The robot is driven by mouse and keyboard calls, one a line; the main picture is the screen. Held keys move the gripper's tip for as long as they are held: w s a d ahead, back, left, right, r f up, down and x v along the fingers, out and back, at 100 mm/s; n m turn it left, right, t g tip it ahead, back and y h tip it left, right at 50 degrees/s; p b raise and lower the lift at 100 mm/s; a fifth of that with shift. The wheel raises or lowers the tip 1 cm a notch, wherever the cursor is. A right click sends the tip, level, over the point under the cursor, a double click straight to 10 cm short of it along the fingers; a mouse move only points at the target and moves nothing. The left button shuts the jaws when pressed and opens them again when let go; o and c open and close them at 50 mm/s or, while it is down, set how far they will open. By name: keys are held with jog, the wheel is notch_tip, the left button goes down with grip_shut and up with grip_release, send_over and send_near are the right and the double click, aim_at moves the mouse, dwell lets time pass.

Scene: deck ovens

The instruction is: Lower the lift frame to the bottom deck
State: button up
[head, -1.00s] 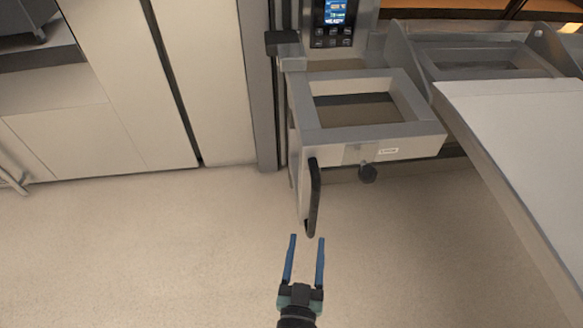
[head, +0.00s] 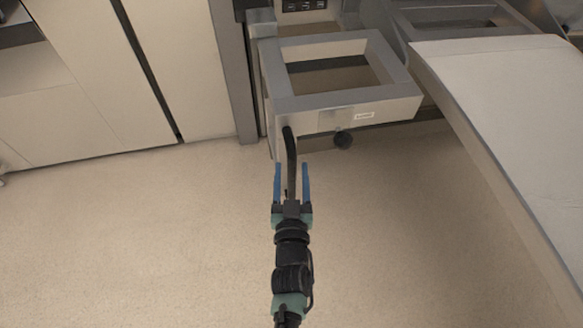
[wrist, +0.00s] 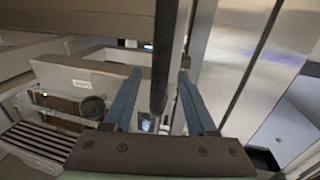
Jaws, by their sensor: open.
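The lift frame (head: 345,104) is a grey rectangular frame with an open middle, at the upper centre of the head view. A black bar handle (head: 291,155) hangs at its front left corner, and a black round knob (head: 343,139) sits under its front face. My gripper (head: 291,168) is open, with its blue fingers to either side of the handle in the head view. In the wrist view the dark handle (wrist: 164,60) runs down between the two fingers (wrist: 158,78). I see no finger closed on it. The knob also shows in the wrist view (wrist: 93,107).
A pale loader surface (head: 490,75) lies right of the frame, its edge running down to the lower right. A grey upright post (head: 230,75) and light cabinet panels (head: 75,80) stand at the left. The floor (head: 130,240) around my arm is clear.

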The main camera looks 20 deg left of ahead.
jog(key=shift+x, duration=0.85)
grip_shut()
dwell(0.9)
